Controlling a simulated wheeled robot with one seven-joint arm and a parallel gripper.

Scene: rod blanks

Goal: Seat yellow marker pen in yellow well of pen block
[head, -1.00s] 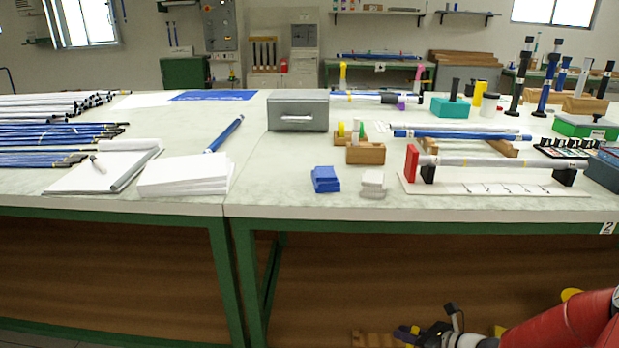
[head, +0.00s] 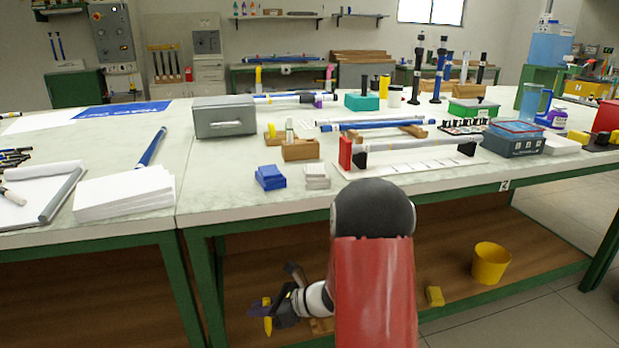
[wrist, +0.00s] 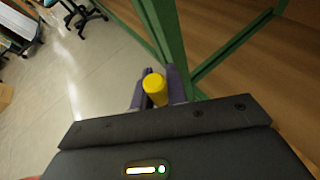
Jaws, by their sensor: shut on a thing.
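My gripper (head: 263,314) is low in the head view, below the table top and in front of the lower shelf. It is shut on the yellow marker pen (head: 268,326). A small wooden block (head: 300,151) with a pale upright piece stands on the table, near a second low piece with a yellow item (head: 272,131). I cannot tell which is the pen block, and no yellow well can be made out.
Blue blocks (head: 270,178) and white blocks (head: 316,176) lie near the table's front edge (head: 240,221). A grey box (head: 225,118) stands behind, and a rod rack with a red end (head: 345,153) is at right. A yellow bucket (head: 490,263) sits on the lower shelf. A green leg (wrist: 166,40) is close to the gripper.

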